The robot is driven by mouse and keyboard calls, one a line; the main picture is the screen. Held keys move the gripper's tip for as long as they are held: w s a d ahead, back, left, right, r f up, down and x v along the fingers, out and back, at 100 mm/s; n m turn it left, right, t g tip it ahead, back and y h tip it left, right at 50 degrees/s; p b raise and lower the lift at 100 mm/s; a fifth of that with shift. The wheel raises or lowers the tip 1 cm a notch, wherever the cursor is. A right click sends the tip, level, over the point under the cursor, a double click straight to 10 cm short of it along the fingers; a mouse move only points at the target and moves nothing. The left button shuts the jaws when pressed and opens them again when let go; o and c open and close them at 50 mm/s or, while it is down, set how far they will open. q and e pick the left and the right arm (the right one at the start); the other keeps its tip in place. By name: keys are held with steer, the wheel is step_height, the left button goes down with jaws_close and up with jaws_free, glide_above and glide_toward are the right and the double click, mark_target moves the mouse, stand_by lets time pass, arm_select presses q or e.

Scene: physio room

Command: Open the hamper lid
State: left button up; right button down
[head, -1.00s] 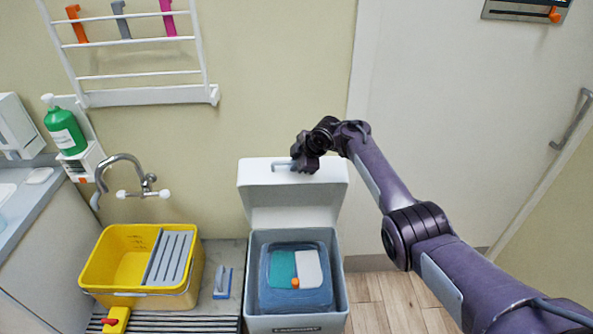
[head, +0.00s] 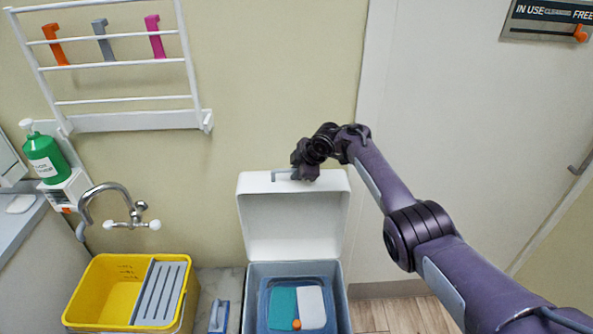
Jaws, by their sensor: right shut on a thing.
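The hamper (head: 344,308) stands low in the middle of the head view, with a grey body and a white lid (head: 292,228). The lid stands raised, about upright at the back, with its inner side facing me. Inside the hamper is a blue thing with a teal and a white patch and an orange knob (head: 297,324). My right gripper (head: 303,174) is at the lid's top edge, shut on the lid's grey handle (head: 281,174). Its fingers are partly hidden by the dark wrist. My left gripper is not in view.
A yellow bucket (head: 98,296) with a grey wringer stands left of the hamper, below a tap (head: 128,214). A white rack (head: 130,122) hangs on the wall above. A door (head: 460,130) is at the right. Wooden floor is clear right of the hamper.

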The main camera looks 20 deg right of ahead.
steer(key=c, duration=1.7)
jaws_free()
steer(key=shift+f, duration=0.1)
steer(key=shift+r, duration=0.35)
steer(key=v, duration=0.7)
steer(key=shift+s+d, duration=0.15)
